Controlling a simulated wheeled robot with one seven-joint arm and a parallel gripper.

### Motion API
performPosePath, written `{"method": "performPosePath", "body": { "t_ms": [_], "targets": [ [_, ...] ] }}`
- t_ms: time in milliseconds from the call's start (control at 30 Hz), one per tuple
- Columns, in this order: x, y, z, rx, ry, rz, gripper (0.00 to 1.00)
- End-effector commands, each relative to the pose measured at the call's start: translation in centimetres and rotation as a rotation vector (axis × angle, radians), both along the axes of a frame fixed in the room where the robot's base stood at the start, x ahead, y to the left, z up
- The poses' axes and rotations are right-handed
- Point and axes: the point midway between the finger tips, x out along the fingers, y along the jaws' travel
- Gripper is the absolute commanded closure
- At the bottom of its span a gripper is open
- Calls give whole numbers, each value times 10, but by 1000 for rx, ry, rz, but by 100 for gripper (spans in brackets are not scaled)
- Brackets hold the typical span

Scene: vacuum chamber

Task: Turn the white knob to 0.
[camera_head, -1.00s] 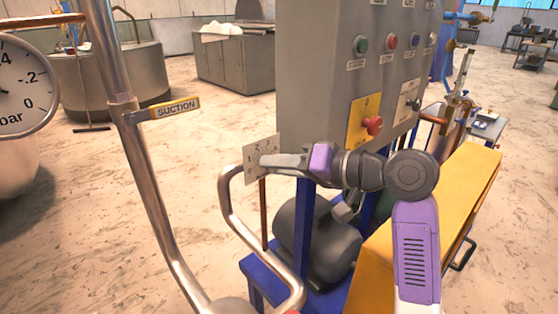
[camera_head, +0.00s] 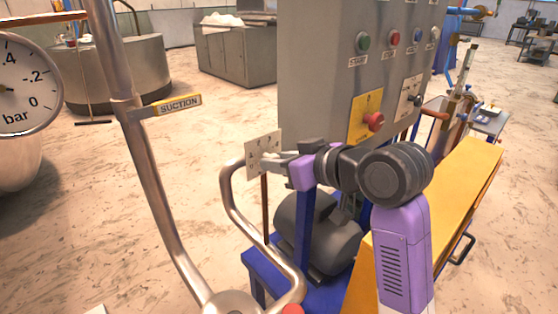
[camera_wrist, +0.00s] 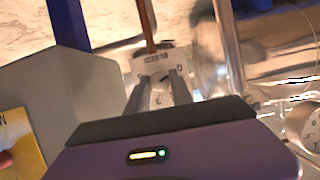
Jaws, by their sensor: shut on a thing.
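A small white dial plate (camera_head: 256,154) with dark markings stands on a thin copper-coloured pipe beside the control cabinet. It also shows in the wrist view (camera_wrist: 159,60), where its markings are too small and blurred to read surely. My gripper (camera_head: 272,161) reaches it from the right, with its fingertips at the plate's face. In the wrist view my gripper (camera_wrist: 161,83) has its two fingers on either side of the plate's centre, shut on the white knob. The knob itself is mostly hidden between the fingers, so I cannot tell its setting.
The grey control cabinet (camera_head: 330,70) with buttons and a red emergency knob (camera_head: 374,121) rises just behind my gripper. A bent metal pipe (camera_head: 228,192) curves close in front of the plate. A motor (camera_head: 320,230) and yellow cover (camera_head: 440,215) lie below and right.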

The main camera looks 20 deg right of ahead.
Motion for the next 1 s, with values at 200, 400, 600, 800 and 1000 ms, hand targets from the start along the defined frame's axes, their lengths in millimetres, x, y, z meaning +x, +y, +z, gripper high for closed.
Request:
{"method": "performPosePath", "body": {
  "t_ms": [200, 400, 600, 800, 1000],
  "targets": [
    [0, 1, -3, -38, -6, 1, 100],
    [0, 1, -3, -44, -8, 1, 100],
    [0, 1, -3, -43, -8, 1, 100],
    [0, 0, -2, -42, -10, 1, 52],
    [0, 0, -1, -42, -11, 1, 52]
  ]
}}
